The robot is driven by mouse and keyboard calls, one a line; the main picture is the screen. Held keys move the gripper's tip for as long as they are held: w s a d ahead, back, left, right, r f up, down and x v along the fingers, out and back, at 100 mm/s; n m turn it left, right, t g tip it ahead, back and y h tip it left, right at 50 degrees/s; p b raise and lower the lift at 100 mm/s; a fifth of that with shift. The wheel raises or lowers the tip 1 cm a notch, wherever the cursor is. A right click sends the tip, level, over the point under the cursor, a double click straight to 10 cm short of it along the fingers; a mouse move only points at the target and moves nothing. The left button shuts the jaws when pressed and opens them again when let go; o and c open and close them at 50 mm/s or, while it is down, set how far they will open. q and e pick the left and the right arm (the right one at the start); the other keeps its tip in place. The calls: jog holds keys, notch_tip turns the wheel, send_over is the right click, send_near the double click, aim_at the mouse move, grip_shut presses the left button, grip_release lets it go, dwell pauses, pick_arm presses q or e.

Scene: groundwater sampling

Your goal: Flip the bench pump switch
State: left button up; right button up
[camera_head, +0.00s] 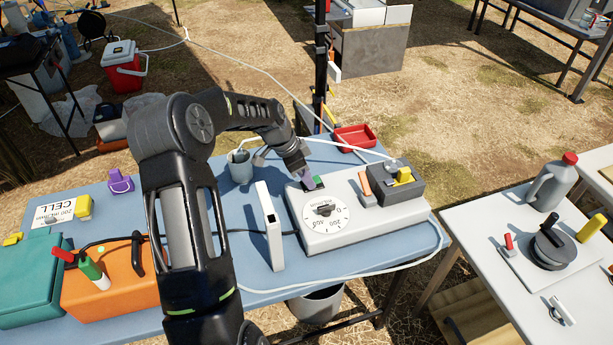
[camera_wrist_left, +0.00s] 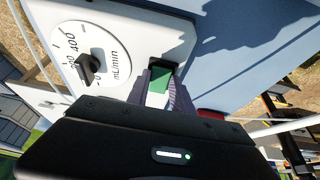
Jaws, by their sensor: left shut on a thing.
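The bench pump (camera_head: 345,234) is a light grey box with a round dial (camera_head: 326,213) on the blue table. The dial also shows in the left wrist view (camera_wrist_left: 85,68), marked in mL/min. The green pump switch (camera_head: 318,180) sits near the pump's back left edge. My left gripper (camera_head: 308,180) reaches down onto it from above. In the left wrist view the green switch (camera_wrist_left: 157,90) shows between the two purple-grey fingers, which are shut on it. The fingers partly hide it, and I cannot tell which way it is set. My right gripper is not in view.
A dark grey pump head (camera_head: 385,185) with a yellow part sits on the pump's right. A white upright panel (camera_head: 270,225) and a blue-grey cup (camera_head: 240,168) stand to the left. A red tray (camera_head: 355,138) lies behind. White tubing crosses the table.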

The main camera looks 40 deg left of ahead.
pick_arm(q)
grip_shut()
jog(key=shift+w+d+r+g+y+p, duration=0.25)
jog(key=shift+w+d+g+y+p, duration=0.1)
jog(key=shift+g+y+p, duration=0.3)
jog(key=shift+w+g+y+p, duration=0.15)
jog(key=shift+g+y+p, duration=0.25)
jog(key=shift+g, duration=0.45)
jog(key=shift+g+y, duration=0.25)
jog(key=shift+g, duration=0.05)
jog(key=o, duration=1)
grip_release()
jog(key=shift+o, duration=0.2)
jog(key=shift+r, duration=0.1)
notch_tip(320, 180, up, 8)
jog(key=b, duration=0.1)
jog(key=shift+f, duration=0.2)
